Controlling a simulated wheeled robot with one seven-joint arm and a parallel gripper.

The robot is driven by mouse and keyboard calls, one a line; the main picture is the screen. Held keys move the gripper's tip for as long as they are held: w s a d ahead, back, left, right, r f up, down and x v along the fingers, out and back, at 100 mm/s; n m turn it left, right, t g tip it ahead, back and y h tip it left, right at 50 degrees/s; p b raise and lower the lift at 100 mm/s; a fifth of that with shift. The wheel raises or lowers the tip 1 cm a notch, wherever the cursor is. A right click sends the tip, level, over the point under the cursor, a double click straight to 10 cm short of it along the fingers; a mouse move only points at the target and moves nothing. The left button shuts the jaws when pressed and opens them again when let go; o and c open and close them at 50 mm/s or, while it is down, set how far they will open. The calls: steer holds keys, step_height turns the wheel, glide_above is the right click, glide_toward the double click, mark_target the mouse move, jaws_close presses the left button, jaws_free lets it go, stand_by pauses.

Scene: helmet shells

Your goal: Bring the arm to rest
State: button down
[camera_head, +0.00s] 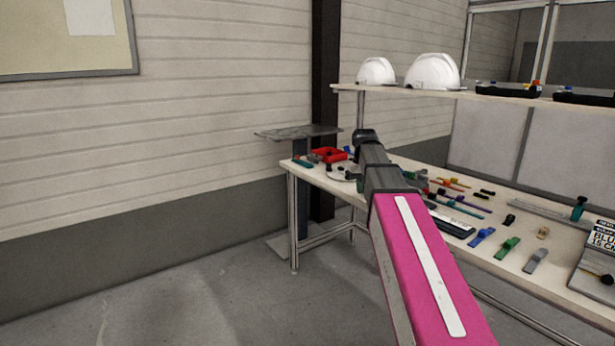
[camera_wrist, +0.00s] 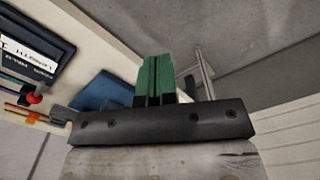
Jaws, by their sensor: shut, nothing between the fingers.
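My arm reaches up from the lower right in the head view, with a pink link and a dark grey wrist. Its end is over the left part of the workbench (camera_head: 330,181). The fingertips do not show clearly in the head view. In the wrist view my gripper (camera_wrist: 155,75) has two green fingers side by side, shut with nothing between them. Two white helmet shells, a smaller one (camera_head: 376,71) and a larger one (camera_head: 433,71), sit on the shelf (camera_head: 385,93) above the bench, apart from my gripper.
A red item (camera_head: 328,154) and several small coloured clips, including a blue one (camera_head: 481,237) and a green one (camera_head: 508,247), lie on the bench. A grey stand (camera_head: 297,132) is behind its left end. Black trays (camera_head: 507,91) are on the shelf. The floor at left (camera_head: 180,300) is clear.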

steer(key=s+f, duration=0.7)
steer(key=f, duration=0.4)
steer(key=s+f, duration=0.6)
steer(key=f, duration=0.5)
steer(key=s+f+m, duration=0.1)
steer(key=s+f, duration=0.6)
steer(key=f, duration=0.4)
steer(key=shift+s, duration=0.35)
